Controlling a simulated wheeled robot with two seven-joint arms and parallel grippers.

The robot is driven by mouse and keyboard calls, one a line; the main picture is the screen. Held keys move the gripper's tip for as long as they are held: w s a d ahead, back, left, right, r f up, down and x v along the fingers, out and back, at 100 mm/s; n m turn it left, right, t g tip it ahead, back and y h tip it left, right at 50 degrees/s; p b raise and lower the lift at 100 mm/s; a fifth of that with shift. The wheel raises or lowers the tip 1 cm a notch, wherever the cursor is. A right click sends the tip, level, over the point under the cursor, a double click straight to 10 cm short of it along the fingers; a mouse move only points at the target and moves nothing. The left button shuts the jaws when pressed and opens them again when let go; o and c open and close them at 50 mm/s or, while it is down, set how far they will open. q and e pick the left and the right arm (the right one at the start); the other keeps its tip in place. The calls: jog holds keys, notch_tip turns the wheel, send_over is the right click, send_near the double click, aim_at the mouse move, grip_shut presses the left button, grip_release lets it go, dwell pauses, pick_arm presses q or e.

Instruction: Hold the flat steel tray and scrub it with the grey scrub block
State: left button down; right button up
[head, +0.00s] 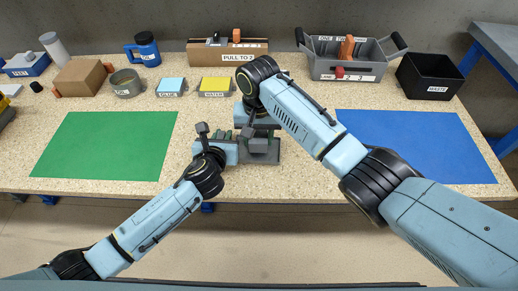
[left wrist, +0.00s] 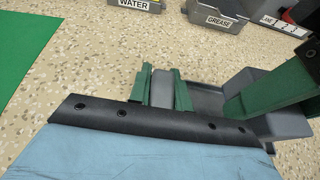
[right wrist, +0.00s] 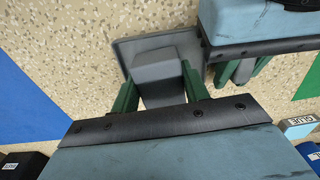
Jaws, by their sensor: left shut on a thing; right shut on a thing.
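The flat steel tray (head: 262,158) lies on the speckled table between the two mats; it also shows in the left wrist view (left wrist: 207,98) and the right wrist view (right wrist: 128,48). My left gripper (left wrist: 164,82) is shut on the tray's near edge or handle, a grey strip between its green fingers. My right gripper (right wrist: 158,88) is shut on the grey scrub block (right wrist: 158,68), held over the tray's face. The block looks in contact with the tray, but my fingers partly hide where they meet. My wrists hide much of the tray in the head view.
A green mat (head: 105,145) lies left and a blue mat (head: 415,145) right. Behind stand the GLUE box (head: 171,87), WATER box (head: 215,87), PULL TO 2 box (head: 205,55), grey toolbox (head: 325,65) and black WASTE bin (head: 428,78). The two grippers are close together.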

pick_arm(q)
jog(key=shift+s+f, duration=0.1)
jog(key=shift+f, duration=0.1)
jog(key=c, duration=1.6)
grip_release()
jog(key=o, duration=0.4)
jog(key=shift+r, duration=0.15)
jog(key=v, duration=1.2)
